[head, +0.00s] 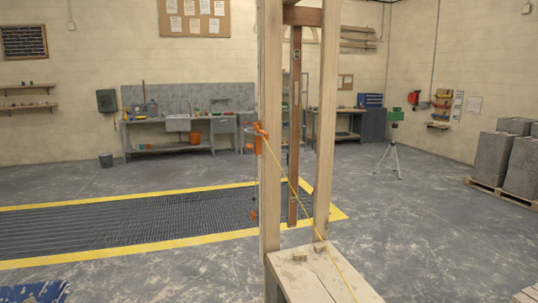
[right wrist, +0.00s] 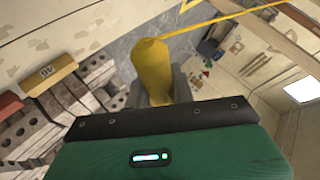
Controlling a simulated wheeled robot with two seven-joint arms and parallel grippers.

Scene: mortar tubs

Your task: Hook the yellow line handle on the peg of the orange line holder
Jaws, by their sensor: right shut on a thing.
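The orange line holder (head: 260,136) sits on the left wooden upright post in the head view. Its peg is too small to make out. A yellow line (head: 310,214) runs from the holder down to the right and out of the bottom of the picture. The yellow line handle (right wrist: 153,75) is in the right wrist view, with the line leaving its top to the upper right. My right gripper (right wrist: 160,90) is shut on the handle, its grey fingers partly hidden behind it. Neither gripper shows in the head view.
A small orange piece (head: 254,215) hangs beside the left post. A tripod (head: 390,150) and grey block stacks (head: 499,158) stand further right. Open floor lies around the frame.

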